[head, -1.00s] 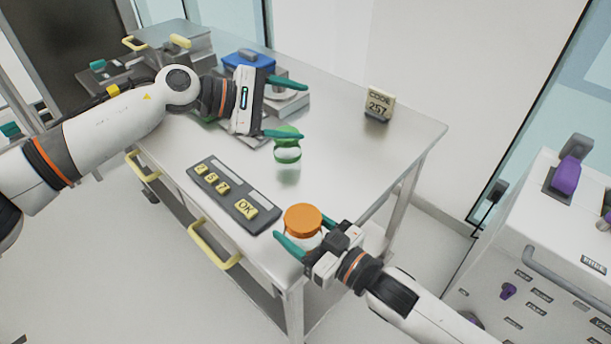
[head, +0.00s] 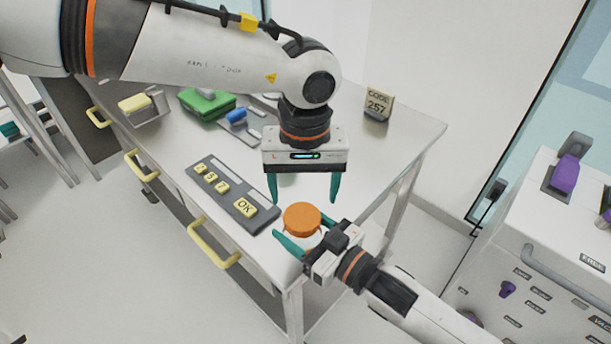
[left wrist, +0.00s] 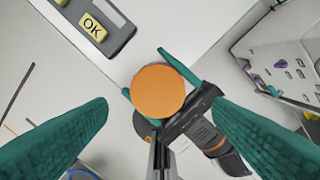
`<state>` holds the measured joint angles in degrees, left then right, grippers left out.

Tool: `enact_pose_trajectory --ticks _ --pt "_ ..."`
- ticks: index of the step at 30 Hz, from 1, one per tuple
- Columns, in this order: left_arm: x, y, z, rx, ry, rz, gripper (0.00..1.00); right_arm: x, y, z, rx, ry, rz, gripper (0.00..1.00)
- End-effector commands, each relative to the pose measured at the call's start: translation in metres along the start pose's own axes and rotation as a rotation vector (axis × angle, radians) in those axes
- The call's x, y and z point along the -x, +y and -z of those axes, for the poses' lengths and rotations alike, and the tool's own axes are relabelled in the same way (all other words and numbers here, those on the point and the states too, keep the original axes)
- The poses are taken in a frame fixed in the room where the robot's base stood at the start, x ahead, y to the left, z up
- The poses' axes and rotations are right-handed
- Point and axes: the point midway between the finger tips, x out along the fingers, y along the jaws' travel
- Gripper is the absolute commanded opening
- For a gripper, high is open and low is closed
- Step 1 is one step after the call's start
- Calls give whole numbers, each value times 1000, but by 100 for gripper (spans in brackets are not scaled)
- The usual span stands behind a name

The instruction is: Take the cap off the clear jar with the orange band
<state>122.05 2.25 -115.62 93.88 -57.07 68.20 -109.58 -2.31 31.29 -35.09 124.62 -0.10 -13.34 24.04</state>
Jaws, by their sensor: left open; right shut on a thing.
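The clear jar (head: 299,239) has a flat orange cap (head: 302,217) and is upright. My right gripper (head: 304,231) is shut on the jar body, below the cap, near the front right table corner. My left gripper (head: 298,207) is open and empty, pointing down above the jar. In the left wrist view the orange cap (left wrist: 158,92) lies between the open left fingers (left wrist: 160,103), apart from both. The jar body is mostly hidden there under the cap.
The keypad with the OK key (head: 235,197) lies left of the jar on the metal table (head: 405,140). A code sign (head: 378,104) reading 257 stands at the back right. A green box (head: 207,103) sits farther back left. A white cabinet (head: 560,240) stands at right.

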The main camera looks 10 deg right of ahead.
Motion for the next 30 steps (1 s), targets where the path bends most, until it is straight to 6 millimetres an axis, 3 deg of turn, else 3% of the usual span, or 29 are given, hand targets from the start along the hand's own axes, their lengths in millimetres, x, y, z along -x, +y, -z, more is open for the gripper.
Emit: enact_pose_trajectory --ticks 10,22,30 --pt "-50 0 1 0 2 1 75 0 0 -1 0 -2 0 0" --pt "-58 0 0 2 1 4 75 0 0 -1 0 -2 0 0" --pt "-58 -2 0 1 1 6 32 0 0 -1 0 -2 -1 0"
